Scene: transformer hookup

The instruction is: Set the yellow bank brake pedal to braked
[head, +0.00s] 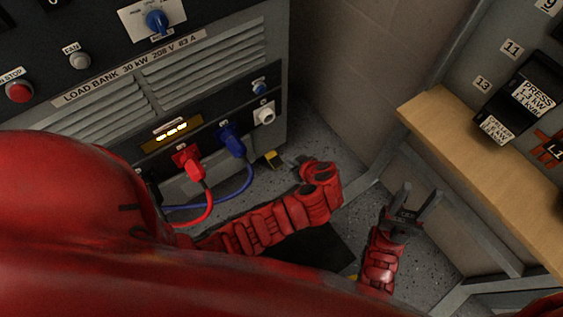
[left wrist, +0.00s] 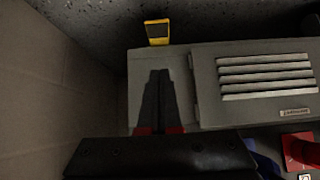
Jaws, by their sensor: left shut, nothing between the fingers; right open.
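The yellow bank brake pedal (head: 272,158) is low at the foot of the load bank, near the floor, at its right corner in the head view. It has a yellow body with a dark face, and it also shows at the top of the left wrist view (left wrist: 157,33). Whether it is up or pressed I cannot tell. My left gripper (head: 299,160) is shut and empty, just right of the pedal in the head view. Its fingertips (left wrist: 159,72) lie below the pedal in the left wrist view, apart from it in the picture. My right gripper (head: 417,200) is open and empty, further right.
The load bank (head: 215,75) fills the left, with red (head: 188,161) and blue (head: 232,141) plugs and hanging cables in front. A wooden ledge (head: 450,140) and grey frame bars stand right of my arms. Speckled floor shows between them.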

